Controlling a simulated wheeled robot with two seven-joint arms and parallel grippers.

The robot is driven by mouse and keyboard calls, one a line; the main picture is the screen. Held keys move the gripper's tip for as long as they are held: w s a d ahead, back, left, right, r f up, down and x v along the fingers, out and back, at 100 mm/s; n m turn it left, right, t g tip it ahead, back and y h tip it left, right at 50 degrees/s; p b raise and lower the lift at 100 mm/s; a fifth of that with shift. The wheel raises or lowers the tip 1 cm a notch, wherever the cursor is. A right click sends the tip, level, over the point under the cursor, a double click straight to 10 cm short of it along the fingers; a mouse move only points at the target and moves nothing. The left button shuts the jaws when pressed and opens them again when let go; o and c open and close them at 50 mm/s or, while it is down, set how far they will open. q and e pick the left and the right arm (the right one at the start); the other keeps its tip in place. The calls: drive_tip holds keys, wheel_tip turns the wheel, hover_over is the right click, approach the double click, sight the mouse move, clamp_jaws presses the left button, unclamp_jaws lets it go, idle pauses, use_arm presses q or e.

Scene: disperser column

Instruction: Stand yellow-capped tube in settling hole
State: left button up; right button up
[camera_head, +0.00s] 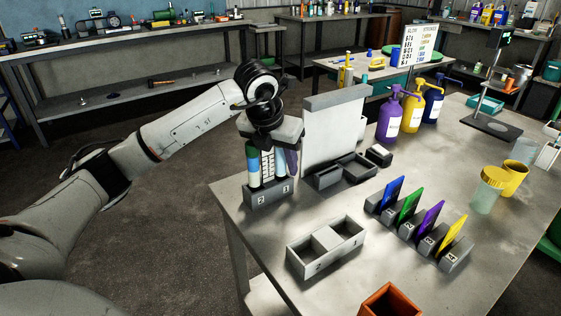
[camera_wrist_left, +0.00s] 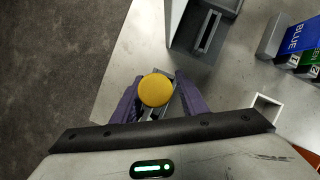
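My left gripper (camera_head: 272,158) points down over a small grey block (camera_head: 268,195) marked 2 and 1 at the table's left edge. In the left wrist view the yellow cap (camera_wrist_left: 155,90) of the tube sits between its two purple fingers (camera_wrist_left: 157,100), which lie close against it on both sides. The gripper looks shut on the tube. In the head view a blue, white and green tube (camera_head: 253,168) stands upright at hole 2. Another tube (camera_head: 281,166) shows beside a purple finger above hole 1. The gripper hides the tops, and I cannot tell how deep this tube sits.
A white upright panel (camera_head: 333,135) and small grey trays (camera_head: 356,168) stand right of the block. An open two-part box (camera_head: 326,248) lies in front. Coloured cards in holders (camera_head: 452,240), pump bottles (camera_head: 411,112) and a yellow-lidded jar (camera_head: 488,190) stand farther right.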

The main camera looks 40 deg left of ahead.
use_arm(q)
drive_tip(key=v, duration=1.2)
drive_tip(key=shift+r, duration=0.25)
drive_tip(key=shift+w+d, duration=0.15)
